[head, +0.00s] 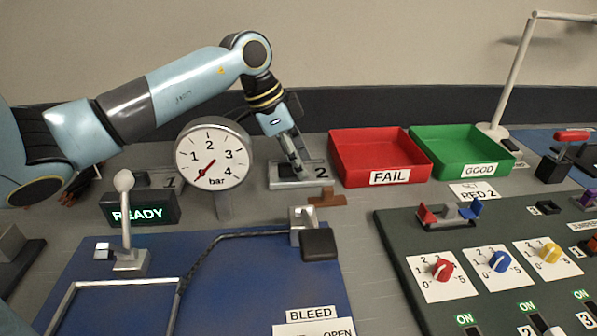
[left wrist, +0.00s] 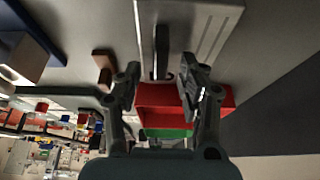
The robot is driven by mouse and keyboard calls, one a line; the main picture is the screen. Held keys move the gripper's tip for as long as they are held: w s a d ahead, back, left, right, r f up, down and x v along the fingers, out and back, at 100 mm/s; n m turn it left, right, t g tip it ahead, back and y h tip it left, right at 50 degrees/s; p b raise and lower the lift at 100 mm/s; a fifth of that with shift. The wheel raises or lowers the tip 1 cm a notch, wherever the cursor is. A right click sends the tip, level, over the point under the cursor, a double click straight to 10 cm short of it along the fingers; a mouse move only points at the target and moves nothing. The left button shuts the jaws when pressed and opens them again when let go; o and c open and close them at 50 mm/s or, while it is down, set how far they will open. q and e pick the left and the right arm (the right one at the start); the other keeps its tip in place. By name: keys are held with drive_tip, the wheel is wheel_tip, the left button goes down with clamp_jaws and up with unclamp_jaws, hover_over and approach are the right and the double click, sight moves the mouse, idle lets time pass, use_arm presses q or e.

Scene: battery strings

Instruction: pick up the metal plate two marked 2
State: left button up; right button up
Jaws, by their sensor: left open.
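The metal plate marked 2 (head: 283,185) is a pale grey slab lying flat on the bench, left of the red bin. My left gripper (head: 298,165) reaches down over it with its fingers pointing at the plate. In the left wrist view, the plate (left wrist: 210,22) fills the top, and my left gripper (left wrist: 162,72) is open. A dark upright handle (left wrist: 161,45) on the plate shows between its two fingers. I cannot tell whether the fingers touch it. My right gripper is not in view.
A gauge (head: 213,156) stands left of my gripper, near another plate marked 1 (head: 165,179). The red FAIL bin (head: 340,165) and green GOOD bin (head: 425,155) stand to the right. A small brown block (head: 327,199) lies just in front of plate 2. A dark control panel (head: 395,240) is at front right.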

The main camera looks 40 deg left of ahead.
use_arm(q)
clamp_jaws()
drive_tip(key=shift+r, duration=0.1)
idle(0.4)
